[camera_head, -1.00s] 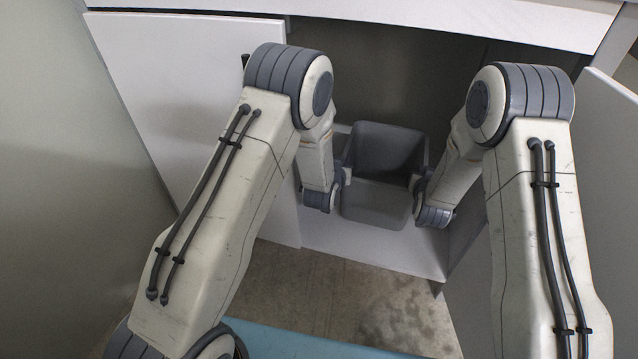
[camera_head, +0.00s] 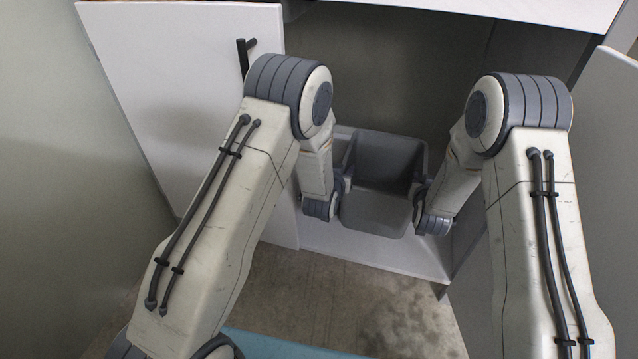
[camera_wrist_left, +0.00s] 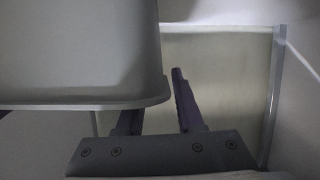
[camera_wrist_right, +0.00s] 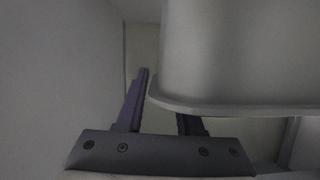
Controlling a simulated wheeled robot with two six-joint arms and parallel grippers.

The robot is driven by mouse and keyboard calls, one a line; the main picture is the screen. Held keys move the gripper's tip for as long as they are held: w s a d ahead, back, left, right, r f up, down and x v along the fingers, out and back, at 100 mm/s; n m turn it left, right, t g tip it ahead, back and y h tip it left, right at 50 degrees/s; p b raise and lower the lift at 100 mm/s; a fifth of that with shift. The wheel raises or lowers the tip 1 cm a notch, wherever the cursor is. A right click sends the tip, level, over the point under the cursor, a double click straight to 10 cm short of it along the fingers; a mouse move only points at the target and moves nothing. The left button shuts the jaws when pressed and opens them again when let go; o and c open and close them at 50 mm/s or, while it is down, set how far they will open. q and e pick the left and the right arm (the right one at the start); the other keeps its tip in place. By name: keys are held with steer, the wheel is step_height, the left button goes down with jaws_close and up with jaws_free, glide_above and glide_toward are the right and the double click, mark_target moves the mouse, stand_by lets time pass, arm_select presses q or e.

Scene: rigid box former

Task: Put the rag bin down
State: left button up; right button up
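The rag bin (camera_head: 382,208), a grey open-topped tub, is between my two grippers inside the white cabinet opening. It looks upright, its base hidden. My left gripper (camera_head: 340,190) is at its left side and my right gripper (camera_head: 422,192) at its right side. In the left wrist view the bin wall and rim (camera_wrist_left: 80,60) cover part of one finger of the left gripper (camera_wrist_left: 158,105). In the right wrist view the bin (camera_wrist_right: 235,55) likewise covers part of one finger of the right gripper (camera_wrist_right: 162,105). Both grippers seem closed on the bin's sides; the contact is hidden.
A white cabinet door (camera_head: 190,110) with a black handle (camera_head: 244,55) stands open at the left. Another open door (camera_head: 605,140) is at the right. A white counter (camera_head: 500,12) overhangs the opening. Bare floor (camera_head: 340,300) lies in front.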

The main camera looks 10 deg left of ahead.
steer(key=shift+s, duration=0.15)
arm_select(q)
steer(key=v, duration=1.2)
arm_select(e)
steer(key=v, duration=1.1)
steer(key=shift+s+r, duration=0.15)
steer(key=shift+s, duration=0.25)
